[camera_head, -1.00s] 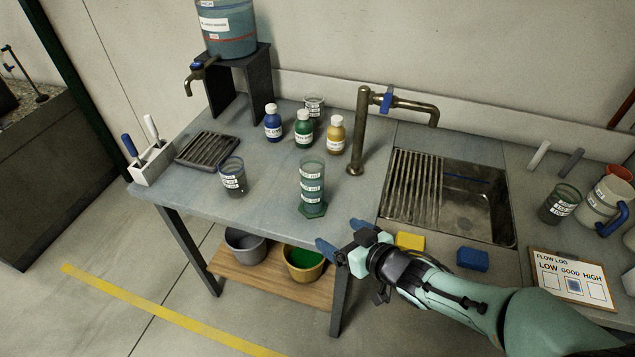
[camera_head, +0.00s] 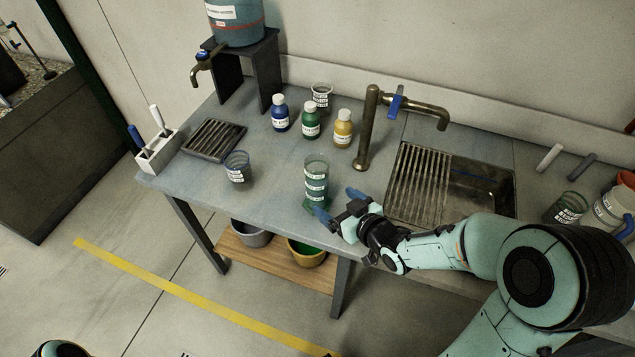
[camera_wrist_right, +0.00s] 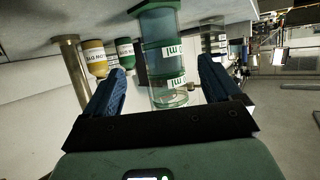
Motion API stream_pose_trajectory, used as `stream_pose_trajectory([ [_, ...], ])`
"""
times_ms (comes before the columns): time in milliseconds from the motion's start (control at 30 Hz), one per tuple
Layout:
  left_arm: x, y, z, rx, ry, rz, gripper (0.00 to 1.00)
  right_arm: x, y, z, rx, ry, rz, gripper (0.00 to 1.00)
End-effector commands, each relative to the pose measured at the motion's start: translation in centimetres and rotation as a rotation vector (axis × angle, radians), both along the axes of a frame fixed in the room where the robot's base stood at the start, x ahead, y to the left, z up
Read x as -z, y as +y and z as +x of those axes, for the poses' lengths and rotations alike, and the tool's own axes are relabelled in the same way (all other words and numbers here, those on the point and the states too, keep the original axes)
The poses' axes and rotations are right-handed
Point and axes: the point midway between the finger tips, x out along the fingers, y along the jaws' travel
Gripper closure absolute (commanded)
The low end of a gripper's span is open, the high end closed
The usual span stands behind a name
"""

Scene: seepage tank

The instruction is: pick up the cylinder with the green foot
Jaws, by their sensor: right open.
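The clear cylinder with the green foot (camera_head: 316,178) stands upright near the front edge of the bench, with white labels on its side. My right gripper (camera_head: 338,206) is open just in front and to the right of it, and one blue fingertip overlaps the foot in the head view. The right wrist view appears upside down. There the cylinder (camera_wrist_right: 163,55) shows ahead of the gap between the two blue fingers of the open gripper (camera_wrist_right: 162,85), its foot at the top. Nothing is held. My left gripper is out of view.
A beaker (camera_head: 237,168) stands left of the cylinder. Blue (camera_head: 280,114), green (camera_head: 311,121) and yellow (camera_head: 343,129) bottles stand behind. A brass tap (camera_head: 369,130) rises behind right, beside the sink (camera_head: 482,185). Buckets (camera_head: 306,254) sit on the lower shelf.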

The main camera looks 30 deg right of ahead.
Motion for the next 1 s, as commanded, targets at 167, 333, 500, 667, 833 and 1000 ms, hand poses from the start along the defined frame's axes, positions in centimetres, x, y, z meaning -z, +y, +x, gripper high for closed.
stream_pose_trajectory([
  [167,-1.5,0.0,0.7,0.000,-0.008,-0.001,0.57,0.6,0.2,1.8,0.004,-0.001,0.001,0.10],
  [333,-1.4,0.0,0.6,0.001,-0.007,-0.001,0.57,1.2,0.3,3.0,0.005,0.000,-0.002,0.10],
  [500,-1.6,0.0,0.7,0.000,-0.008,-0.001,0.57,1.6,0.5,4.1,0.003,0.001,0.000,0.10],
  [667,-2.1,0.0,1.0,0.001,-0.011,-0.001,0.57,2.2,1.2,6.3,0.003,0.001,0.002,0.10],
  [833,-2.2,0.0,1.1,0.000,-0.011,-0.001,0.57,2.9,1.2,7.8,0.003,0.000,-0.001,0.10],
  [1000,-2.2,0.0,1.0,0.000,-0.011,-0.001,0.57,3.0,1.2,8.0,0.004,0.000,-0.003,0.10],
])
